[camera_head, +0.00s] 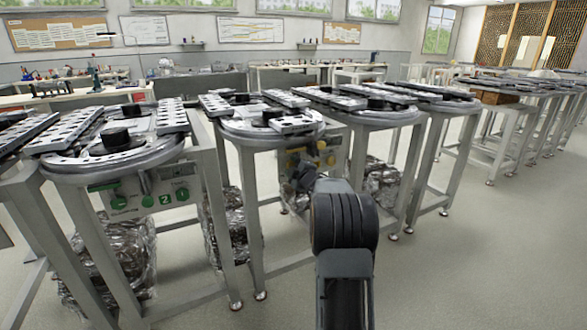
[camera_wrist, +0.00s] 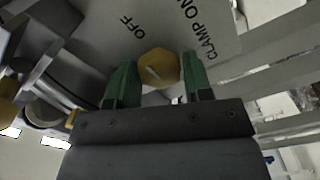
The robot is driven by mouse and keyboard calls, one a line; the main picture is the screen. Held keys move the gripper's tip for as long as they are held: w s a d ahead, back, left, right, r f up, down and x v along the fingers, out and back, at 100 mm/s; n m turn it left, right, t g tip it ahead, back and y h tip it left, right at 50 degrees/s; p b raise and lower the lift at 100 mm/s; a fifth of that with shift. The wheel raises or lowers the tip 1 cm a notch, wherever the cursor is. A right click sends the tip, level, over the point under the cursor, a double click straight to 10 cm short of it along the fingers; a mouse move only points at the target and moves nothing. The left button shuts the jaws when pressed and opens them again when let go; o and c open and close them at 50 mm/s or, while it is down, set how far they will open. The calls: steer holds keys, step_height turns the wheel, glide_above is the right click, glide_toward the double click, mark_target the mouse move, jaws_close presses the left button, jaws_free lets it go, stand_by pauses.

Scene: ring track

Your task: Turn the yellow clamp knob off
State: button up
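The yellow clamp knob (camera_wrist: 158,68) is a yellow, many-sided knob with a pale mark on its face, on a grey panel (camera_wrist: 205,22) lettered "OFF" and "CLAMP ON". In the wrist view my gripper (camera_wrist: 155,78) has its two green fingers apart, one on each side of the knob. Small gaps seem to show between the fingers and the knob; whether either touches is unclear. In the head view my gripper (camera_head: 303,178) is in front of the panel with yellow knobs (camera_head: 330,160) under the middle station, and my arm partly hides that panel.
Round-topped track stations (camera_head: 270,122) on metal-legged frames stand in a row. A nearer station at left carries a panel with green knobs (camera_head: 150,200). Foil-wrapped bundles (camera_head: 232,225) lie between the legs. The floor (camera_head: 470,260) at right is clear.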

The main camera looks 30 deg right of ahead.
steer(key=o, duration=0.4)
steer(key=shift+c, duration=0.2)
steer(key=s+a+p, duration=0.2)
steer(key=s, duration=1.1)
steer(key=shift+s, duration=0.35)
steer(key=s+a+r+m+g+h+p, duration=0.1)
steer(key=a+r+m+g+p, duration=0.25)
steer(key=a+r+p, duration=0.35)
steer(key=s+a+r+m+g+h+p, duration=0.15)
steer(key=a+r+m+p, duration=0.3)
steer(key=r+p, duration=0.5)
steer(key=s+a+r+m+g+y+p, duration=0.1)
steer(key=s+a+r+g+y+p, duration=0.1)
steer(key=s+a+r+g+p, duration=0.2)
steer(key=s+a+r+m+g+y+p, duration=0.2)
steer(key=s+a+r+g+y+p, duration=0.1)
steer(key=s+a+p, duration=0.8)
steer(key=s+a+r+g, duration=0.1)
steer(key=s+a+g, duration=0.1)
steer(key=s+a, duration=0.1)
steer(key=shift+r, duration=0.25)
